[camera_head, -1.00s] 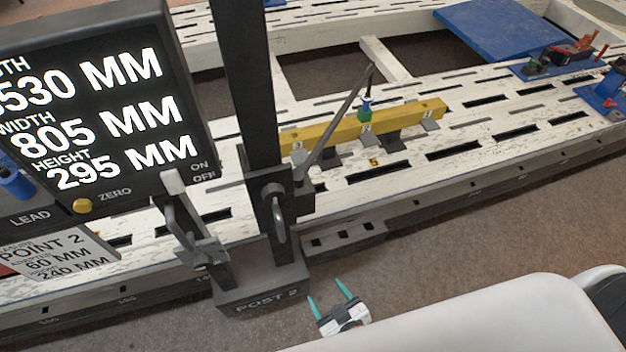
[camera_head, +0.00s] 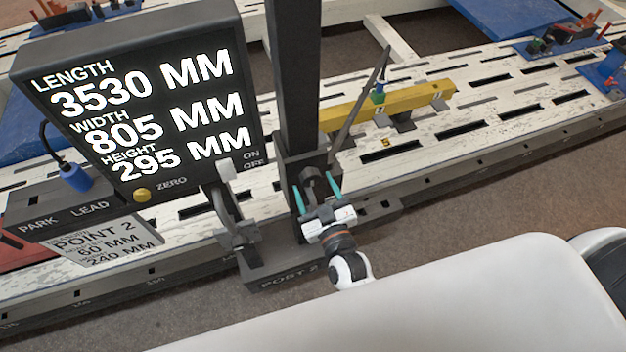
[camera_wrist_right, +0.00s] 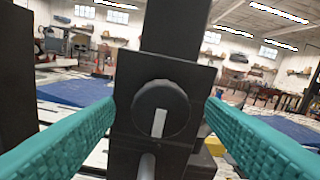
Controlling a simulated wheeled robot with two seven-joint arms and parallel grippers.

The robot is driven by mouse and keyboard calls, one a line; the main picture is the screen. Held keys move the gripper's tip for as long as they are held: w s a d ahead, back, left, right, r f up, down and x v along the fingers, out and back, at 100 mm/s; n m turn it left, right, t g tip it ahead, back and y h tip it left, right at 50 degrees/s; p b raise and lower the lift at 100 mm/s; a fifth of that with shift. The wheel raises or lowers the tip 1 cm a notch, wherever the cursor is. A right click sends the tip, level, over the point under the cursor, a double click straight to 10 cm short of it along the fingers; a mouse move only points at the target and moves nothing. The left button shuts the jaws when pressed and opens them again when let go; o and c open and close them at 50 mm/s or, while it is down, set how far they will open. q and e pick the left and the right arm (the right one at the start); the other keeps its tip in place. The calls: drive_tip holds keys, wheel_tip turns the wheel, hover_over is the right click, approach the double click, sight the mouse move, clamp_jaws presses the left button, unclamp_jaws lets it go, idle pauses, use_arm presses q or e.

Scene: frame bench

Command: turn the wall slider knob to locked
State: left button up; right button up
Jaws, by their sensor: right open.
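The dark round slider knob (camera_wrist_right: 158,106) faces me in the right wrist view, on a black block on the upright post (camera_wrist_right: 172,30). A pale bar mark on its lower half stands nearly upright, slightly tilted. No lock label is readable. In the head view the knob lies on the block (camera_head: 322,160) at the foot of the post, partly hidden by my gripper. My right gripper (camera_head: 314,187) is open, its teal fingers pointing at the block. In the right wrist view the fingers (camera_wrist_right: 160,110) flank the knob left and right, with gaps to it. My left gripper is not in view.
A grey handle (camera_wrist_right: 147,166) sits below the knob. The measurement display (camera_head: 150,100) and a clamp-like lever (camera_head: 235,215) stand left of the post. A thin slanted rod (camera_head: 362,100) rises right of it. The slotted white bench (camera_head: 480,90) lies behind.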

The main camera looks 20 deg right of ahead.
drive_tip(key=shift+w, duration=0.8)
drive_tip(key=shift+c, duration=0.6)
drive_tip(key=c, duration=0.9)
